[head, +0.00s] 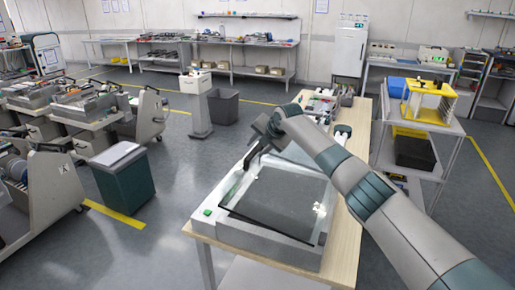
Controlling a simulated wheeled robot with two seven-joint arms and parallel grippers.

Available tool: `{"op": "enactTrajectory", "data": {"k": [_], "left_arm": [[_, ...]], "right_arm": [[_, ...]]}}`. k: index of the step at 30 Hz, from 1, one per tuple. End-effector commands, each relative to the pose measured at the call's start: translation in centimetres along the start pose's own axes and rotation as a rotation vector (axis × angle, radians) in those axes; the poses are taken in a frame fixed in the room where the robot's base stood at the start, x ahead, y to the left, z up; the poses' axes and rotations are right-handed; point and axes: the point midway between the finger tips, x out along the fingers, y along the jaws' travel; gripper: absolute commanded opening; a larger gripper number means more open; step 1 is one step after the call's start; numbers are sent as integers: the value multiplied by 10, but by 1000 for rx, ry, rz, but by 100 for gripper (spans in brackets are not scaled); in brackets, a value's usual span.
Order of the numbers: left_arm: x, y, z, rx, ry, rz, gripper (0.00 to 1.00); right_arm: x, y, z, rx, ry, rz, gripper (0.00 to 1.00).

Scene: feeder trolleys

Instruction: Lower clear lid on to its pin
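A clear lid (326,215) shows in the head view over a grey box-like unit (285,248) on the wooden bench. The lid's pale edges and a bright glint show at the right, and a dark bed shows through it. Its far part is partly hidden by my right arm, and I cannot tell how far it is tilted. My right gripper (251,160) is at the lid's far left edge, fingers pointing down. Whether the fingers grip the edge is too small to tell. I cannot make out the pin. My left gripper is not in view.
The bench (345,235) has a bare strip right of the unit. Small equipment (318,103) sits at its far end. A shelf trolley (425,125) with a yellow frame (428,102) stands to the right. A dark green bin (123,180) and feeder trolleys (55,185) stand left across open floor.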

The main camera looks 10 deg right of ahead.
Motion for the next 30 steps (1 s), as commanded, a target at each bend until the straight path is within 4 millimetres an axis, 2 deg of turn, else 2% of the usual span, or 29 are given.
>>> {"op": "enactTrajectory", "data": {"k": [10, 17, 23, 30], "left_arm": [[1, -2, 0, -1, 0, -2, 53], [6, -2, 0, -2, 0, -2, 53], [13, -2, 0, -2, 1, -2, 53], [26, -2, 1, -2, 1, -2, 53]], "right_arm": [[0, -2, -1, -1, 2, -3, 36], [-12, -2, -1, -2, 2, -2, 36], [-34, -2, -1, -3, 1, 0, 36], [-73, -3, -1, -3, 0, -1, 36]]}}
